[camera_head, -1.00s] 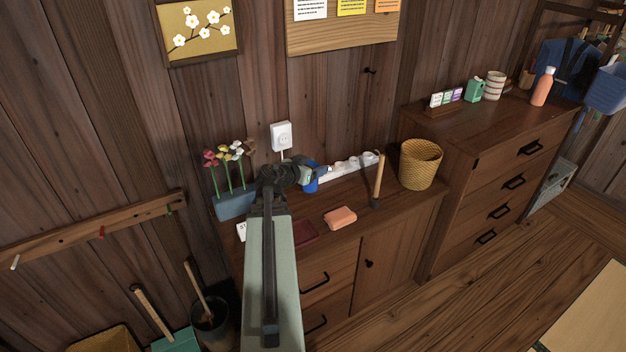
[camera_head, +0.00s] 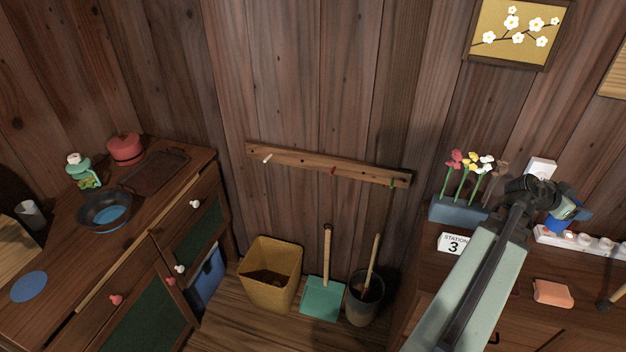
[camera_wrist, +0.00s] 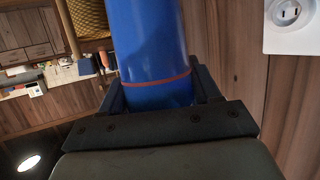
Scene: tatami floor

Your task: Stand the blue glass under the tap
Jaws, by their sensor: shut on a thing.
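The blue glass (camera_wrist: 152,45) fills the middle of the wrist view, a smooth blue cylinder with a thin reddish band. My gripper (camera_wrist: 155,98) is shut on it, with a dark finger on each side. In the head view my gripper (camera_head: 574,212) is at the right, above the cabinet near the wall, and part of the blue glass (camera_head: 553,226) shows beside it. I cannot clearly make out a tap. A green thing with a white top (camera_head: 82,170) stands on the left counter, behind a dark round basin with a blue bottom (camera_head: 106,212).
The left counter also holds a red pot (camera_head: 126,148), a grey cup (camera_head: 30,214) and a flat blue disc (camera_head: 28,287). A flower planter (camera_head: 458,212), a white power strip (camera_head: 585,241) and an orange block (camera_head: 552,292) are near my arm. Bins stand between the cabinets.

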